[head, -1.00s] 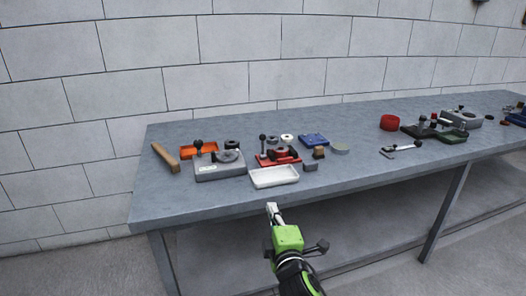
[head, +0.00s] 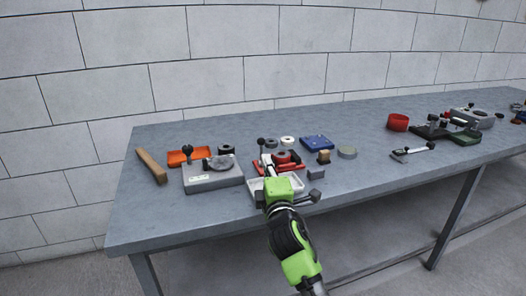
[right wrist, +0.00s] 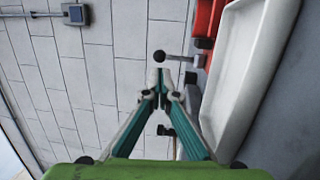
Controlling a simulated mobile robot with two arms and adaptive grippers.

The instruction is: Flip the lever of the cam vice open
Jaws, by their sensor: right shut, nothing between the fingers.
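The red fixture (head: 292,167), which looks like the cam vice, sits on the workbench behind the white tray. Its thin lever with a black ball knob (head: 261,142) stands up at its left side. In the right wrist view the knob (right wrist: 158,56) and its rod show just beyond my fingertips, beside the red body (right wrist: 205,25). My right gripper (head: 267,160) is shut and empty, in front of the lever; it also shows in the right wrist view (right wrist: 163,78). I cannot tell whether the fingertips touch the lever. My left gripper is not in view.
The white tray (head: 254,192) lies close under my right gripper. A blue tray (head: 317,142) and small blocks stand to the right.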

